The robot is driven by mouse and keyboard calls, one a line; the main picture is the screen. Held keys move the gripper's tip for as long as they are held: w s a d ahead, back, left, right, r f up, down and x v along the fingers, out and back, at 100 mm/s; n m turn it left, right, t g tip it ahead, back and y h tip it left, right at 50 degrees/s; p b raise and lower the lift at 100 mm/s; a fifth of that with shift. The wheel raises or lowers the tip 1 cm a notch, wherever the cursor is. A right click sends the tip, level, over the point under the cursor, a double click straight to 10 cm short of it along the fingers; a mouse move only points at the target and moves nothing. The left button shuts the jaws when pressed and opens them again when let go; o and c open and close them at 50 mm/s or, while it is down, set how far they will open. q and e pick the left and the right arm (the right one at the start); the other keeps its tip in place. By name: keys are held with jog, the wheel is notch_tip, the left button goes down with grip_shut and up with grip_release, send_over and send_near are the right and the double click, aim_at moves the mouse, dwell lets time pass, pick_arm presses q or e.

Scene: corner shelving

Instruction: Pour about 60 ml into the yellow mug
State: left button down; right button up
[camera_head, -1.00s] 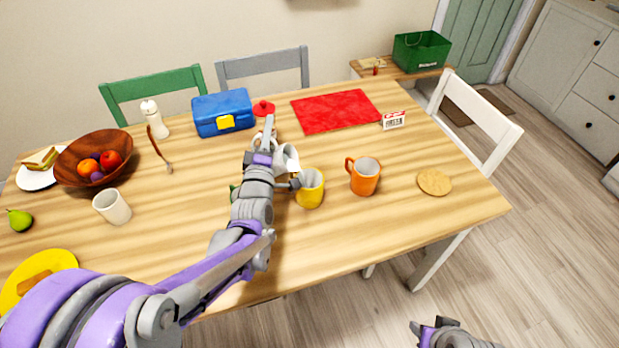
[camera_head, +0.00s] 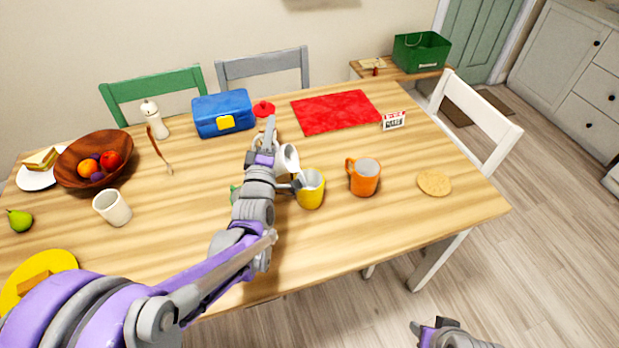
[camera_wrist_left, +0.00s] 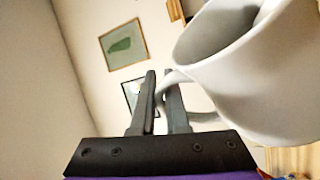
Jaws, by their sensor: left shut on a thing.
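The yellow mug (camera_head: 311,194) stands upright on the table, just right of my left forearm in the head view. My left gripper (camera_head: 269,132) is shut on the handle of a white jug (camera_head: 288,158). The jug is tilted toward the yellow mug, apart from it and above its rim. A pale stream (camera_head: 301,175) runs from the jug to the mug's mouth. The mug's fill level is not clear. The left wrist view shows the jug (camera_wrist_left: 255,75) large at right, its handle between the fingers (camera_wrist_left: 162,95). My right gripper (camera_head: 432,328) is partly in view at the bottom edge.
An orange mug (camera_head: 365,178) stands close right of the yellow mug. A white cup (camera_head: 112,208) stands left of my arm. A green thing (camera_head: 235,193) is mostly hidden by my arm. The table (camera_head: 400,225) is clear at front right.

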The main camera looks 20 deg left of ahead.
pick_arm(q)
jog(key=shift+d+r+m, duration=0.3)
jog(key=shift+d+m, duration=0.1)
jog(key=shift+m, duration=0.1)
dwell(0.9)
